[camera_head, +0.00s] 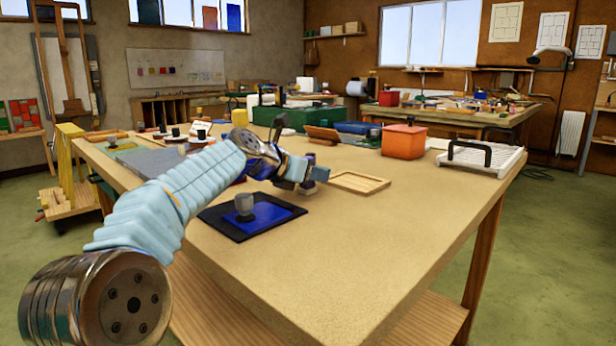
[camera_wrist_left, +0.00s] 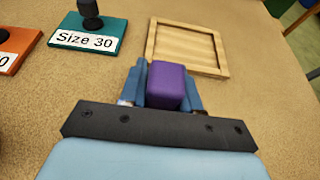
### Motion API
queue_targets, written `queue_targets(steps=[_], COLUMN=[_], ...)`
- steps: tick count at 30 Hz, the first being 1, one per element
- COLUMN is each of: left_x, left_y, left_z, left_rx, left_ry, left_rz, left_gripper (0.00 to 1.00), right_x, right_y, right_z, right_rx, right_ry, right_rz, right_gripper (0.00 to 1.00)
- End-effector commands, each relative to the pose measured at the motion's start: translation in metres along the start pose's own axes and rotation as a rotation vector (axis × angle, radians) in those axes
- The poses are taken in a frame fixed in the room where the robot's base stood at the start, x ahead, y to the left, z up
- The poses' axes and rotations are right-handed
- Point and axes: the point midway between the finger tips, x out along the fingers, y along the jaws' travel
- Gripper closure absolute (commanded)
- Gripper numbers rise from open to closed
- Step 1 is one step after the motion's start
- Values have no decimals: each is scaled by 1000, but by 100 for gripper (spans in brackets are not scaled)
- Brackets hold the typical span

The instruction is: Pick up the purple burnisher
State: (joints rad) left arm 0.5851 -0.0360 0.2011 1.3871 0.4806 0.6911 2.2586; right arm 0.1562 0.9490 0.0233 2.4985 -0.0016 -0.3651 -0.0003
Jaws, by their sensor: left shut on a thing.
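The purple burnisher (camera_wrist_left: 168,84) shows as a purple block between the blue fingers of my left gripper (camera_wrist_left: 166,92) in the wrist view. The fingers are shut on it from both sides. In the head view my left gripper (camera_head: 308,172) is low over the middle of the table, just left of the shallow wooden tray (camera_head: 342,185). Only a small purple part of the burnisher (camera_head: 311,158) shows there. Whether it touches the table is hard to tell. My right gripper is not in view.
A dark board with a blue face (camera_head: 275,212) and a grey knob lies nearer on the table. An orange box (camera_head: 404,141) and a white rack (camera_head: 482,157) stand to the right. In the wrist view a teal "Size 30" block (camera_wrist_left: 112,47) lies left. The table's front right is clear.

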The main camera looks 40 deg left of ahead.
Motion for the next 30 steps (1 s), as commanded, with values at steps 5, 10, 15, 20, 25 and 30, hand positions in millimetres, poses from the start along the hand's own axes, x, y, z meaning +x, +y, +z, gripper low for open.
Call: queue_targets(steps=[5,10,15,20,25,30], left_x=[-1,-7,-31,-73,-122,-158], left_y=[0,0,1,3,5,6], left_z=[2,17,41,64,66,67], left_rx=[0,1,1,2,0,1], left_ry=[-1,-2,-4,-5,-3,-3], left_rz=[0,-1,3,4,4,2], left_gripper=[99,99,99,99,99,99], right_x=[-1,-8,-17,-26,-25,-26], right_y=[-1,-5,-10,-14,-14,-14], right_z=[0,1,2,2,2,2], right_rx=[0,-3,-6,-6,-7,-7], right_ry=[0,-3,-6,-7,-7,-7], right_rz=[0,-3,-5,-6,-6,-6], right_gripper=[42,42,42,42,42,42])
